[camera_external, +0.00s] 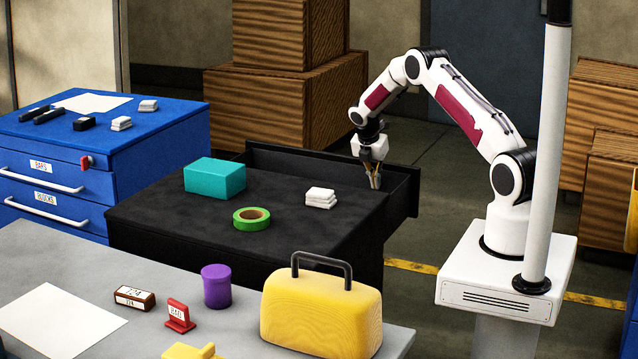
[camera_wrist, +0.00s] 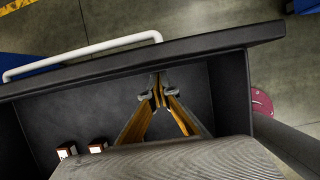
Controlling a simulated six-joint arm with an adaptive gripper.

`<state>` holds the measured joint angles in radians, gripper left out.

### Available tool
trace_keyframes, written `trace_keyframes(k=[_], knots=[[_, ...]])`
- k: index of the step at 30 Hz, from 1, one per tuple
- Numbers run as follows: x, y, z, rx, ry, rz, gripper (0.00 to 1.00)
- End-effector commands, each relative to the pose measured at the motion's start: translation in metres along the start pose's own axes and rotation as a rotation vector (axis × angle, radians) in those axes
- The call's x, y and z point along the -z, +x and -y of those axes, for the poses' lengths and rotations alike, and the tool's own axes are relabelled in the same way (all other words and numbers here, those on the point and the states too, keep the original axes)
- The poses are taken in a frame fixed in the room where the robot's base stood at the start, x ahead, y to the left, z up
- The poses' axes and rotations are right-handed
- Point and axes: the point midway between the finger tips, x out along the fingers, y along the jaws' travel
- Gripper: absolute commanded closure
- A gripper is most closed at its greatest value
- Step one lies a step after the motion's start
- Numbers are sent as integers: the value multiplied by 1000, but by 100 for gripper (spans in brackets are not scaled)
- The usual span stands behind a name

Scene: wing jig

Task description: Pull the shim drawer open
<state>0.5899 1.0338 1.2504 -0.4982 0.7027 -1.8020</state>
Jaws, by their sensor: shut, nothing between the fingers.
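The black shim drawer (camera_external: 300,160) stands out from the far side of the black cabinet (camera_external: 150,210), open far enough to show its inside. In the wrist view its front panel (camera_wrist: 215,42) crosses the top, with a white bar handle (camera_wrist: 85,52) on the outer side. My gripper (camera_external: 374,183) points down into the drawer near its right end. In the wrist view my gripper (camera_wrist: 158,88) is shut and empty, its tips close behind the inner face of the front panel. I cannot tell whether they touch it. The handle is hidden in the external view.
Two small white-faced blocks (camera_wrist: 97,148) lie in the drawer. A teal box (camera_external: 214,176), green tape roll (camera_external: 251,217) and white stack (camera_external: 320,197) sit on the cabinet top. Floor beyond the drawer front looks clear; cardboard-brown crates (camera_external: 300,100) stand farther back.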

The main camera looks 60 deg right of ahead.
Motion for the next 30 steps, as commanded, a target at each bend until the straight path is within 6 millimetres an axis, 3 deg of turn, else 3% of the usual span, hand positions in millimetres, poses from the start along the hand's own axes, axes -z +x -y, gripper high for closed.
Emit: trace_keyframes(k=[30], knots=[[-1,-142,-1,-3,-1,2,100]])
